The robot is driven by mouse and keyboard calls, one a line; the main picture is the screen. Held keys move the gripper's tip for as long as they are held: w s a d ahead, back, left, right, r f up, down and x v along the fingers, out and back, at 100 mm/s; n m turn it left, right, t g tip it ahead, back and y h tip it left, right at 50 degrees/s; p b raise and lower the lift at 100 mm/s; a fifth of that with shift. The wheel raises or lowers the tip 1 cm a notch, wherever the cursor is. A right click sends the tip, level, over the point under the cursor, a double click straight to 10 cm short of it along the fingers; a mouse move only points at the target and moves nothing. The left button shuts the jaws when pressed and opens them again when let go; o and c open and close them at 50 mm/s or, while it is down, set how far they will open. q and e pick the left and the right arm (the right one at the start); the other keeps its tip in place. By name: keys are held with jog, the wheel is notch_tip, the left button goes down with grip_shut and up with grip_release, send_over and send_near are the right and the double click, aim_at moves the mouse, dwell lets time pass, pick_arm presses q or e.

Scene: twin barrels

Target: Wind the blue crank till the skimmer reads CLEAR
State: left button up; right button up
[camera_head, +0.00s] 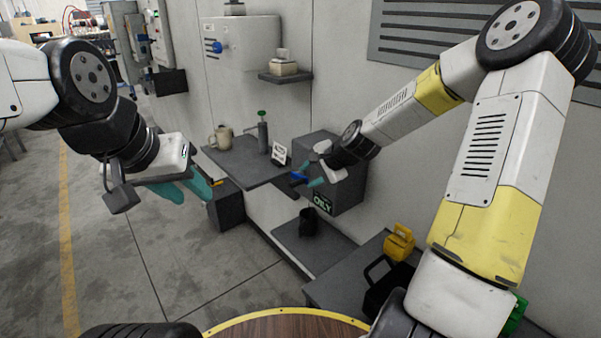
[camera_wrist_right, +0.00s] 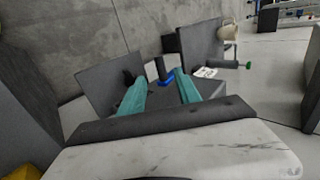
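The skimmer is a dark grey box (camera_head: 350,190) on the wall, with a green-lettered display (camera_head: 323,204) that appears to read OILY. The blue crank (camera_head: 298,176) is at the box's left side. My left gripper (camera_head: 196,194) is open and empty, away to the left.
A grey shelf (camera_head: 238,162) left of the box bears a beige mug (camera_head: 221,137), a grey cylinder with a green top (camera_head: 262,135) and a white card (camera_head: 279,153). A lower shelf (camera_head: 330,250) holds a dark cup (camera_head: 308,222). A yellow object (camera_head: 399,243) is nearer me.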

jog(key=shift+c, duration=0.2)
jog(key=c, duration=0.4)
jog(key=shift+w+a+n, duration=0.1)
jog(key=shift+n, duration=0.2)
jog(key=c, duration=0.3)
jog(key=shift+w+a+n+g, duration=0.2)
jog(key=shift+w+n+g, duration=0.1)
jog(key=shift+n, duration=0.5)
grip_shut()
jog(key=w+a+r+n+g+h, duration=0.25)
jog(key=r+n, duration=0.75)
jog(key=n, duration=0.6)
send_over(296, 182)
jog(key=w, duration=0.1)
notch_tip(296, 182, down, 9)
jog(key=f, duration=0.3)
jog(key=shift+s+g, duration=0.25)
jog(key=shift+s, duration=0.05)
jog(key=shift+s+f, duration=0.15)
jog(key=shift+f, duration=0.2)
